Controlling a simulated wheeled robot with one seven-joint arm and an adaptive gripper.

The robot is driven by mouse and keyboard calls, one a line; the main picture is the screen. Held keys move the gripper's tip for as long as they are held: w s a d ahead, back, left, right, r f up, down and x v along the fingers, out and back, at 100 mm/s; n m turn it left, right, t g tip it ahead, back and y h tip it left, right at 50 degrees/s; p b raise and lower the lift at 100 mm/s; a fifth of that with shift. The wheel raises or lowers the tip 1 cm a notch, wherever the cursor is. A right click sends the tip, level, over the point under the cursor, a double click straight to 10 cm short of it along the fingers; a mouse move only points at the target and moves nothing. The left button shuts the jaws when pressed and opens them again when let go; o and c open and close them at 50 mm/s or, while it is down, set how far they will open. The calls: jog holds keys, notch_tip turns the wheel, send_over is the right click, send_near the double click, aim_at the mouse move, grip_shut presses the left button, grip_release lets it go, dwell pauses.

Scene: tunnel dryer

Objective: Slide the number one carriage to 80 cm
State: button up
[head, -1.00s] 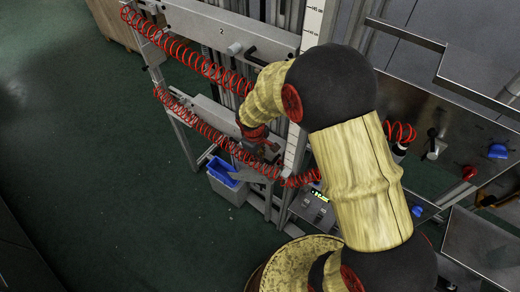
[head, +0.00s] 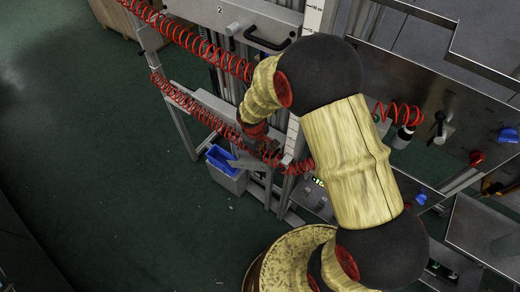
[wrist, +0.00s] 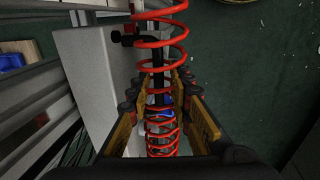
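The upper carriage (head: 248,22), marked 2, is a grey plate with a black handle. Below it is a lower grey carriage plate, which I take as number one; it shows large in the wrist view (wrist: 92,85). Its black handle (wrist: 157,60) stands out from the plate and runs down between my fingers. My gripper (wrist: 162,82) has its yellow fingers apart, one on each side of this handle, with gaps visible. A red coiled hose (wrist: 160,28) crosses in front and partly hides the handle. In the head view my arm hides much of this carriage.
A scale strip (head: 313,15) with centimetre marks runs up the frame; most numbers are unreadable or hidden. A grey bin with a blue liner (head: 228,178) stands on the floor below. A panel with knobs (head: 477,159) is at right. Green floor at left is free.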

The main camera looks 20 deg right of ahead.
jog(key=shift+o, duration=0.6)
jog(key=shift+w+r, duration=0.1)
jog(key=shift+r, duration=0.15)
jog(key=shift+r, duration=0.35)
notch_tip(320, 180, up, 11)
jog(key=s+a, duration=0.1)
jog(key=shift+s+a, duration=0.15)
jog(key=shift+a, duration=0.25)
jog(key=shift+f, duration=0.1)
